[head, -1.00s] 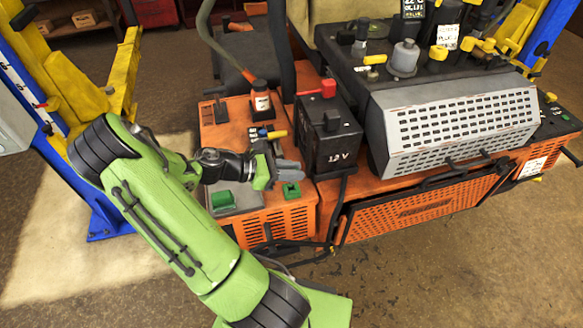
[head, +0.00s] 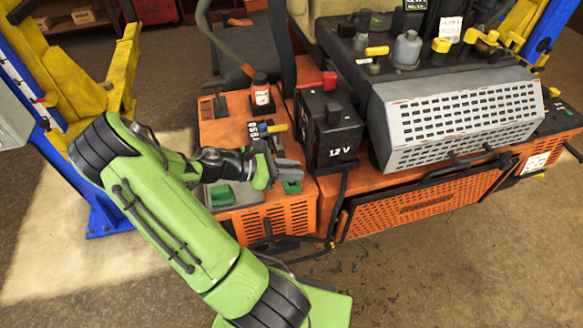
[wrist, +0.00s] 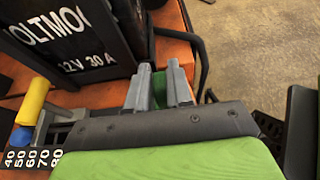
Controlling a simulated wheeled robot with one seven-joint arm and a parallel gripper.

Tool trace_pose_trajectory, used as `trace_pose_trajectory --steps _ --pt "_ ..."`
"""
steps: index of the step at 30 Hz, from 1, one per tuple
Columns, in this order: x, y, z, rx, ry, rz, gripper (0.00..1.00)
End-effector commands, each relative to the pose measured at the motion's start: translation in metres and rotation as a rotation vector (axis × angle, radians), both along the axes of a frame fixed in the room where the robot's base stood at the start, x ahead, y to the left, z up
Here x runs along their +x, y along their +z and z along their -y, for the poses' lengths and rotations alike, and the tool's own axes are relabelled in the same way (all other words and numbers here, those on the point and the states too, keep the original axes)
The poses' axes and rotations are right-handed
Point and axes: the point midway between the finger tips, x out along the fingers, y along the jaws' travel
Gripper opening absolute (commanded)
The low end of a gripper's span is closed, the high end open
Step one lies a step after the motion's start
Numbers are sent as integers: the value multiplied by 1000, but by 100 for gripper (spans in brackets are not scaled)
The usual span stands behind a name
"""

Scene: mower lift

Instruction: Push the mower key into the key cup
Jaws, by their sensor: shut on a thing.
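My gripper (head: 288,171) is shut, its grey fingers reaching right over the front of the orange deck. In the wrist view, the fingertips (wrist: 160,86) are close together, with green showing between and behind them. The key between the fingers is mostly hidden, and I cannot make out its shape. A small green square piece, which looks like the key cup (head: 292,187), sits on the deck just below the fingertips. The fingers hide part of it. I cannot tell whether the key touches the cup or is inside it.
The black 12 V box (head: 331,125) stands close to the right of my gripper and fills the upper left of the wrist view (wrist: 75,40). A yellow-handled lever (head: 277,128) rises behind my gripper. A green block (head: 222,195) lies to the left on the deck.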

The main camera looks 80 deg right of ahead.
Motion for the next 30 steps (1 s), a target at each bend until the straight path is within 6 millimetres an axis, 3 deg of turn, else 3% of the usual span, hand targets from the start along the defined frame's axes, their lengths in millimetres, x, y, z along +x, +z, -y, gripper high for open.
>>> trace_pose_trajectory --steps 30 --pt "0 -16 0 -1 0 0 0"
